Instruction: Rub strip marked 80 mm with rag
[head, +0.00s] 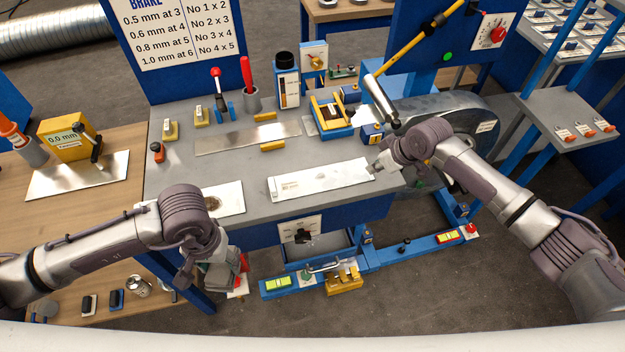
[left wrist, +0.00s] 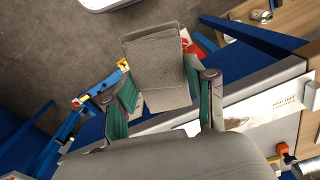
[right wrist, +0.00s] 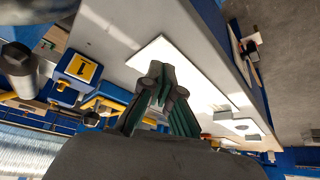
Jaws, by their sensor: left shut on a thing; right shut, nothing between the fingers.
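A pale strip (head: 320,180) with small print lies on the grey bench in the head view; its print is too small to read. A second pale plate (head: 224,199) with a dark spot lies left of it, partly behind my left arm. My left gripper (head: 222,276) is shut on a grey folded rag (left wrist: 158,68), held low in front of the bench's front edge. My right gripper (head: 378,166) is shut and empty at the right end of the printed strip; I cannot tell if it touches. The right wrist view shows the strip (right wrist: 200,85) behind the fingers.
A bare metal strip (head: 248,136) lies further back on the bench. A yellow-and-blue fixture (head: 332,112), a dark-topped bottle (head: 286,80) and a cup with a red handle (head: 251,98) stand behind. A wooden table (head: 100,215) is at left.

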